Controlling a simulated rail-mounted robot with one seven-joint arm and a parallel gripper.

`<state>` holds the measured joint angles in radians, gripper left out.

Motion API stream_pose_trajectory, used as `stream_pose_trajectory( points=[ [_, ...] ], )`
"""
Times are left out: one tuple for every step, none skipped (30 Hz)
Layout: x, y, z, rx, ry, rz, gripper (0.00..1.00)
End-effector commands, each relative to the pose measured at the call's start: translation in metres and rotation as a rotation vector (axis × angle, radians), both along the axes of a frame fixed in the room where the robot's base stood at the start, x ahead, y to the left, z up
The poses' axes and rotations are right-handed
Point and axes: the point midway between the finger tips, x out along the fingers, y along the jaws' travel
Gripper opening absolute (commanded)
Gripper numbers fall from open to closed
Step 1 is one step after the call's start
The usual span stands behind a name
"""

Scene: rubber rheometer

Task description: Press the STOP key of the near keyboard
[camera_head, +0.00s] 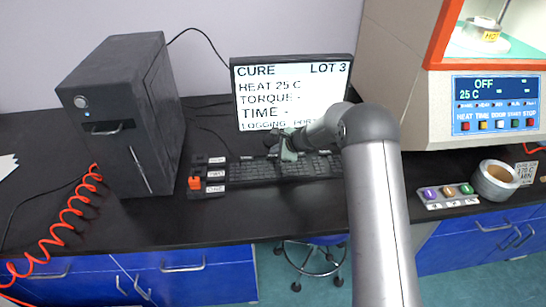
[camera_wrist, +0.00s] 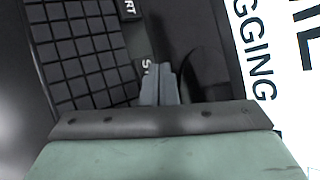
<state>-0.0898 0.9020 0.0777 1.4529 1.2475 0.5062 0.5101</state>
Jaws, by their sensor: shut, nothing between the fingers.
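The black keyboard (camera_head: 258,173) lies on the bench in front of the monitor. In the wrist view its key grid (camera_wrist: 80,50) fills the left side. A white label ending in "RT" (camera_wrist: 129,7) shows at the top, and a label starting with "S" (camera_wrist: 145,68) lies below it, mostly hidden behind my fingers. My gripper (camera_head: 289,155) is shut and empty, fingers pointing down over the back part of the keyboard. In the wrist view its fingertips (camera_wrist: 160,70) are right beside the "S" label. I cannot tell whether they touch a key.
The monitor (camera_head: 290,95) stands close behind my gripper. The rheometer panel (camera_head: 496,104), a roll (camera_head: 495,180) and a button tray (camera_head: 448,195) are at right.

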Motion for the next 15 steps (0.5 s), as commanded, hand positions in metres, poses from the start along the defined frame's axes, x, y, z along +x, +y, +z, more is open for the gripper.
stream_pose_trajectory(
  points=[
    [-0.0001, 0.0, 0.0001, 0.0, 0.0, 0.0, 0.0],
    [0.0, 0.0, 0.0, 0.0, 0.0, 0.0, 0.0],
    [0.0, 0.0, -0.0002, 0.0, 0.0, 0.0, 0.0],
    [-0.0001, 0.0, -0.0003, 0.0, 0.0, 0.0, 0.0],
    [0.0, 0.0, -0.0006, 0.0, 0.0, 0.0, 0.0],
    [0.0, 0.0001, -0.0009, 0.0, 0.0, 0.0, 0.0],
    [-0.0001, 0.0, -0.0013, 0.0, 0.0, 0.0, 0.0],
    [0.0, 0.0001, -0.0017, 0.0, 0.0, 0.0, 0.0],
    [0.0, 0.0001, -0.0021, 0.0, 0.0, 0.0, 0.0],
    [0.0, 0.0001, -0.0025, 0.0, 0.0, 0.0, 0.0],
    [-0.0001, 0.0, -0.0029, 0.0, 0.0, 0.0, 0.0],
    [0.0, 0.0001, -0.0033, 0.0, 0.0, 0.0, 0.0],
    [0.0, 0.0, -0.0036, 0.0, 0.0, 0.0, 0.0],
    [0.0, 0.0001, -0.0039, 0.0, 0.0, 0.0, 0.0],
    [0.0, 0.0001, -0.0043, 0.0, 0.0, 0.0, 0.0]
  ],
)
